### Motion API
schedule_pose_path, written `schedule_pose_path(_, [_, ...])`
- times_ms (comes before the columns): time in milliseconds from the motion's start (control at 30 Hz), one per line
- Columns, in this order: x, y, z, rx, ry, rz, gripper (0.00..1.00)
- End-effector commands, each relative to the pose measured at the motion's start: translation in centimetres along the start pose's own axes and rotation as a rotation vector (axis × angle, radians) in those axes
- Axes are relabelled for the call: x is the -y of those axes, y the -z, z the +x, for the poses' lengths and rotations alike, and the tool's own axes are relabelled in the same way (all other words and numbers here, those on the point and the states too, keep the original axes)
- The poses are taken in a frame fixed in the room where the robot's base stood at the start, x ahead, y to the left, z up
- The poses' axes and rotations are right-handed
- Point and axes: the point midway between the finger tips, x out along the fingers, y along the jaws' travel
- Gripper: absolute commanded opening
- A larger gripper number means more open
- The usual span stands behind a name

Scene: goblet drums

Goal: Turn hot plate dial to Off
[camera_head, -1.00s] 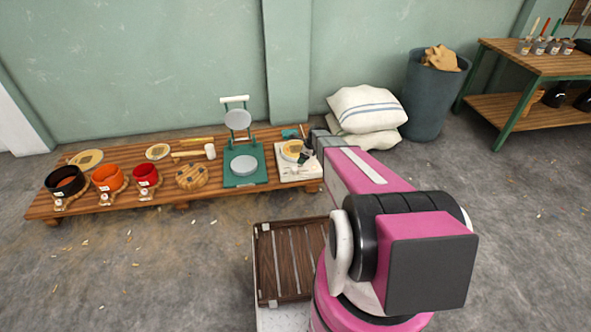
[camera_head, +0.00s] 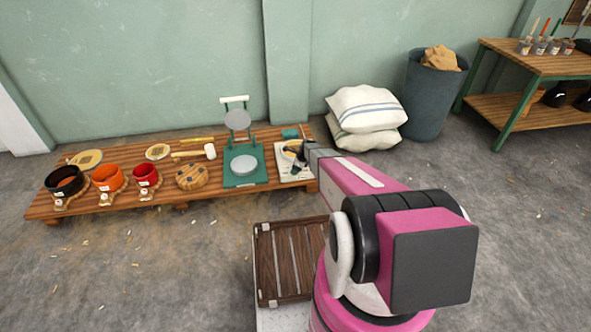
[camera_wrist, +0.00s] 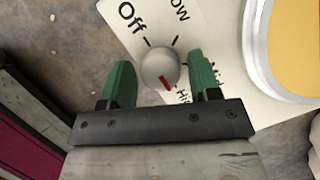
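The cream hot plate (camera_head: 286,176) lies at the right end of the low wooden bench, partly hidden by my gripper (camera_head: 294,158). In the wrist view the hot plate panel (camera_wrist: 215,25) shows the labels "Off", part of "Low", "Mi…" and "Hi…". The round grey dial (camera_wrist: 158,64) has a red mark pointing down and slightly right, toward "Hi…". "Off" is up and left of the dial. My gripper (camera_wrist: 161,80) is open, with its green fingers on either side of the dial in the picture. I cannot tell whether they touch it.
A yellow-topped round pan (camera_wrist: 290,45) sits on the hot plate, right of the dial. A green press (camera_head: 243,180) stands left of the hot plate on the bench (camera_head: 220,193). White sacks (camera_head: 366,115) and a bin (camera_head: 430,100) stand to the right.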

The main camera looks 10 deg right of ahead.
Motion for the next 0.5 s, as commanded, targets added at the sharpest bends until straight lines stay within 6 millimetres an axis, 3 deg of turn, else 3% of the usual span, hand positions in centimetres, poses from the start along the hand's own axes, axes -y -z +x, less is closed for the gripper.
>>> schedule_pose_path(33, [0.00, 0.00, -0.01, 0.000, 0.000, 0.000, 0.39])
schedule_pose_path(100, [0.00, 0.00, -0.02, 0.000, 0.000, 0.000, 0.17])
schedule_pose_path(500, [0.08, 0.02, 0.00, 0.000, -0.019, -0.046, 0.18])
